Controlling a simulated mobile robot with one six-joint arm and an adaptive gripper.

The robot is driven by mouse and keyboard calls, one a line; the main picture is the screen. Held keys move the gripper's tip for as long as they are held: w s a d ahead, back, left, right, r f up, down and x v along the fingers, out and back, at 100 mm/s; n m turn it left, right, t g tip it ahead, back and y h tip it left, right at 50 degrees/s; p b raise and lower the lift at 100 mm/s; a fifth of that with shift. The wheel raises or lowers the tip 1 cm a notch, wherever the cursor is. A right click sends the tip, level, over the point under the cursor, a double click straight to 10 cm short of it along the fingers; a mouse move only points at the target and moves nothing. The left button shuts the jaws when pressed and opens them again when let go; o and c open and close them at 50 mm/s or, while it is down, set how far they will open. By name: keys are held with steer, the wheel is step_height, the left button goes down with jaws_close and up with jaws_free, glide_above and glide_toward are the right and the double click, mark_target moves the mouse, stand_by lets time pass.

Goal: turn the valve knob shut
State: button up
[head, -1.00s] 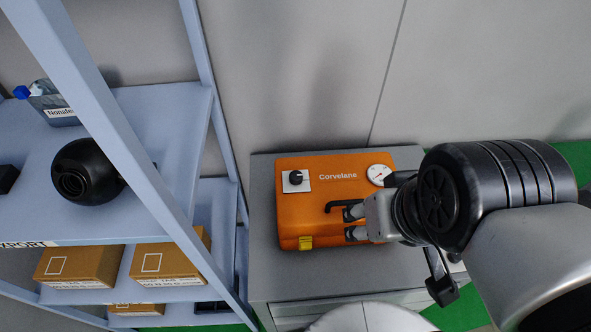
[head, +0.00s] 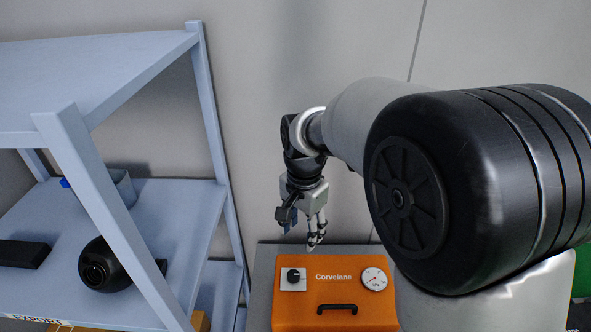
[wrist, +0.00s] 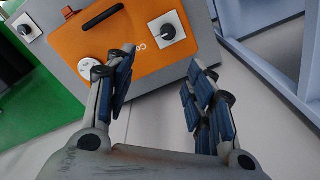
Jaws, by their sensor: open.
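The valve knob (head: 293,276) is a small black knob on a white square plate, at the upper left of the orange Corvelane box. It also shows in the wrist view (wrist: 168,31), beyond my fingertips and roughly between them. My gripper (head: 302,238) hangs fingers-down above and behind the box's back edge, a little above the knob in the picture. In the wrist view its two blue-padded fingers are spread apart with nothing between them. The gripper is apart from the knob.
The orange box (head: 340,300) stands on a grey cabinet and bears a black handle (head: 337,308) and a white gauge (head: 374,279). A blue-grey shelf (head: 178,235) stands to the left, holding a black round object (head: 97,266). A grey wall is behind.

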mark_target(293, 274)
steer(key=shift+m+g, duration=0.3)
steer(key=shift+m, duration=0.3)
steer(key=f, duration=0.6)
steer(key=w+a+f+b, duration=0.1)
steer(key=f, duration=0.6)
steer(key=w+a+f, duration=0.1)
steer(key=f, duration=0.6)
steer(key=shift+f, duration=0.1)
steer(key=shift+c, duration=0.3)
steer(key=c, duration=1)
